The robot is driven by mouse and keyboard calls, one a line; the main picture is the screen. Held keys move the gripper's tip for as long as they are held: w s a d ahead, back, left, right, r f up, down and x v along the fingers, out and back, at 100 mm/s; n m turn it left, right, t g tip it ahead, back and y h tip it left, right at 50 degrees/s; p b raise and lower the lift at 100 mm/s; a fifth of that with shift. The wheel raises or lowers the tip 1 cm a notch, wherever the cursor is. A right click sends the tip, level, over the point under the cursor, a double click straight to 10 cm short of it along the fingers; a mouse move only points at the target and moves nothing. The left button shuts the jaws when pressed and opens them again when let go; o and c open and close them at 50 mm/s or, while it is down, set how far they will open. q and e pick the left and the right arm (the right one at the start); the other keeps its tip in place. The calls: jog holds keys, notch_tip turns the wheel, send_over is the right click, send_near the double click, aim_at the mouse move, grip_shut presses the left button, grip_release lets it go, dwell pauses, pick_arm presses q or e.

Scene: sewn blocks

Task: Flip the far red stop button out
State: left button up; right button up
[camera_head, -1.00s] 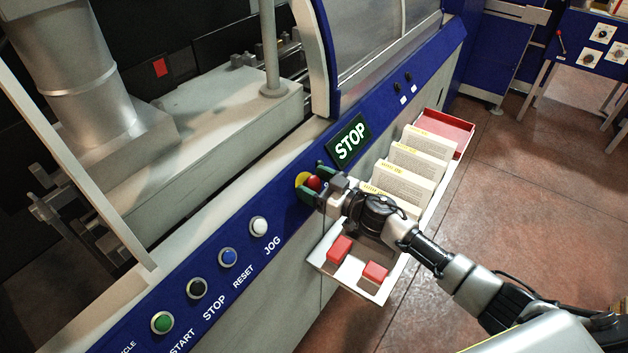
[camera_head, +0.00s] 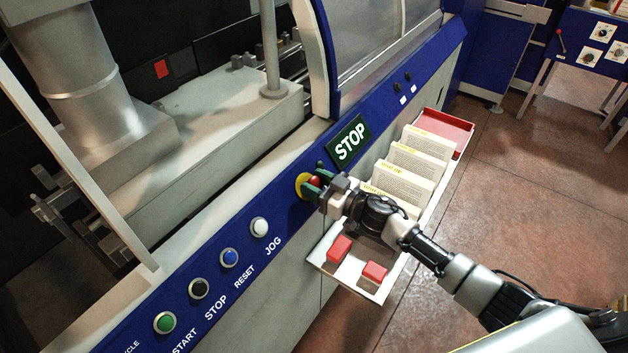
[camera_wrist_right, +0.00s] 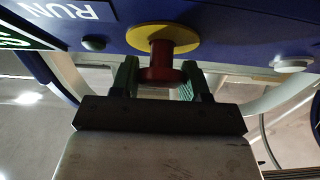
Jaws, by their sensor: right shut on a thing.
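The red stop button (camera_head: 314,182) sits on a round yellow plate (camera_head: 301,184) on the blue panel, beside the green STOP sign (camera_head: 349,141). My right gripper (camera_head: 318,184) is at the button, with its green fingers on either side of the red head and shut on it. In the right wrist view the red button (camera_wrist_right: 160,74) stands out from the yellow plate (camera_wrist_right: 163,38) between the fingers (camera_wrist_right: 159,80). My left gripper is not in view.
White (camera_head: 259,227), blue (camera_head: 228,257), black (camera_head: 199,288) and green (camera_head: 165,322) buttons line the panel to the lower left. A tray (camera_head: 329,262) with book-like stacks (camera_head: 402,183) and two red blocks (camera_head: 340,248) is below my right arm.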

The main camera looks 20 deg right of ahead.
jog(key=shift+s+d+r, duration=0.1)
jog(key=shift+r, duration=0.2)
jog(key=shift+f, duration=0.1)
jog(key=o, duration=1.3)
jog(key=shift+s, duration=0.1)
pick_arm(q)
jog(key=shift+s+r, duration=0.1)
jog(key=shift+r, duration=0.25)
pick_arm(e)
jog(key=shift+d, duration=0.1)
jog(key=shift+s+d, duration=0.1)
pick_arm(q)
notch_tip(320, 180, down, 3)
jog(key=b, duration=0.2)
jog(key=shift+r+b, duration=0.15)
jog(key=shift+b, duration=0.2)
pick_arm(e)
jog(key=v, duration=1)
jog(key=shift+s+d, duration=0.15)
jog(key=shift+s, duration=0.1)
